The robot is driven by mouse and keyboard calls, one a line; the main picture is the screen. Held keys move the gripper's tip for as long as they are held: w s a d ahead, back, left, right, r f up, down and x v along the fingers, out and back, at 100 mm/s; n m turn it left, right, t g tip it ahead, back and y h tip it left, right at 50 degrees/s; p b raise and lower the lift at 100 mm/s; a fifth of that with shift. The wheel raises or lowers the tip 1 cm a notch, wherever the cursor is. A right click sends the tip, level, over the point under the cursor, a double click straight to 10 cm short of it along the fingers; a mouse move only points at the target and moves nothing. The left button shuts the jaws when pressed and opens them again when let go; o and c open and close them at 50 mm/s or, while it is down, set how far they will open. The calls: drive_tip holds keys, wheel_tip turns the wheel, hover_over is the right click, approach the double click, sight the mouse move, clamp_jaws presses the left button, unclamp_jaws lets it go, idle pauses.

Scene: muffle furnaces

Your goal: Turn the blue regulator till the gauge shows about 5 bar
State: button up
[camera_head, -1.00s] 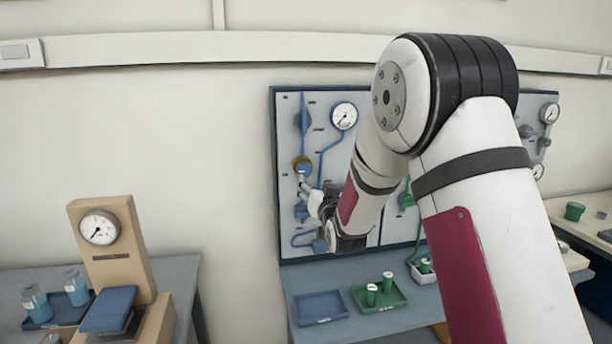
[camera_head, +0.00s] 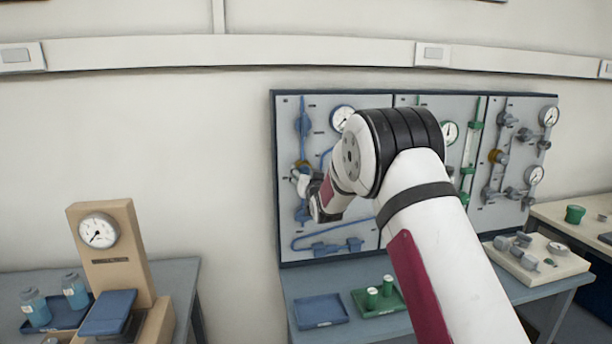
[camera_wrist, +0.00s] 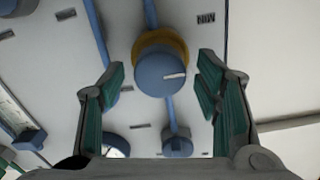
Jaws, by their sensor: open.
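The blue regulator (camera_wrist: 158,74) is a round knob with a white pointer mark and a yellow collar behind it. In the head view its yellow collar (camera_head: 302,164) shows on the left panel, with the knob mostly hidden by my gripper. My gripper (camera_wrist: 160,82) is open, with one finger on each side of the knob in the picture and visible gaps on both sides. A white-faced gauge (camera_head: 341,117) sits at the upper right of the regulator; my arm covers its lower part and its reading is too small to tell.
Blue pipes and a lower blue fitting (camera_wrist: 177,143) are close to the knob. Middle and right panels carry green and grey fittings. Below stand a blue tray (camera_head: 321,311) and a green tray (camera_head: 398,302) with containers. A wooden gauge stand (camera_head: 118,245) is at left.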

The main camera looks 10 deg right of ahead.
drive_tip(key=shift+c, duration=0.4)
drive_tip(key=c, duration=1.1)
drive_tip(key=shift+m, duration=0.3)
drive_tip(key=m+b, duration=0.6)
drive_tip(key=m, duration=0.2)
drive_tip(key=m+b, duration=0.6)
drive_tip(key=m, duration=0.3)
drive_tip(key=m+b, duration=0.6)
drive_tip(key=m, duration=0.3)
drive_tip(key=shift+d+f, duration=0.15)
drive_tip(key=shift+f, duration=0.2)
